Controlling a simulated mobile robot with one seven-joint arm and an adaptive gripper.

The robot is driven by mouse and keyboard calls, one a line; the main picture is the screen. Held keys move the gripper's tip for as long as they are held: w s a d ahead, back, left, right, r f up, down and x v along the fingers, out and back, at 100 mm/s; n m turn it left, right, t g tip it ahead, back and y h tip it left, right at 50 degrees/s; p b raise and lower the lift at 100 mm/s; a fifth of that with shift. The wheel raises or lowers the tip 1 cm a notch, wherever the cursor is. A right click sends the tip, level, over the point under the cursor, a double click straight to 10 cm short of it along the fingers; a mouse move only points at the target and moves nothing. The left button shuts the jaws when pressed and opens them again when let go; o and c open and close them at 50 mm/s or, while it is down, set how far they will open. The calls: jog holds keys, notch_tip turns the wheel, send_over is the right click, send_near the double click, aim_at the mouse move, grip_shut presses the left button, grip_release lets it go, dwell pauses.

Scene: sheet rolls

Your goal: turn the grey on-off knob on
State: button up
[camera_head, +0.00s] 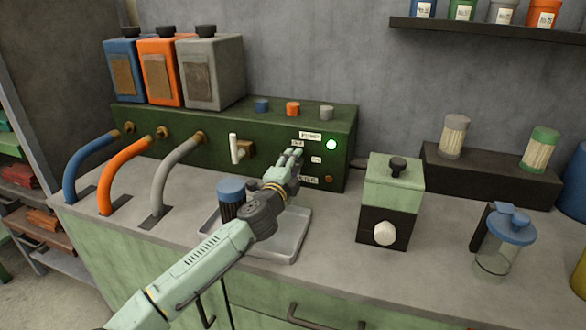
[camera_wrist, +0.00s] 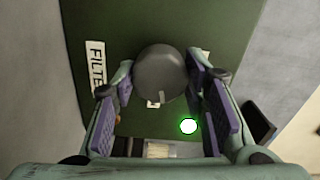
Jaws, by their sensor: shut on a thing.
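The grey knob (camera_wrist: 160,72) is round and dark grey, on the front of a green panel box (camera_head: 220,135). A pale mark on its face points toward the bottom of the wrist view. My gripper (camera_wrist: 160,76) has its purple-padded fingers on both sides of the knob and is shut on it. In the head view my gripper (camera_head: 291,156) reaches the panel and hides the knob. A green lamp (camera_head: 331,144) is lit beside it, and shows in the wrist view (camera_wrist: 188,126) too. Small labels surround the knob.
A white lever (camera_head: 234,148) sits left of my gripper. A blue-capped dark container (camera_head: 231,193) stands below it in a grey tray (camera_head: 290,240). A green and black box (camera_head: 392,195) stands to the right. Blue, orange and grey hoses enter the panel at left.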

jog(key=shift+m+b, duration=0.3)
jog(key=shift+m, duration=1.3)
jog(key=o, duration=1.2)
jog(key=shift+c, duration=0.2)
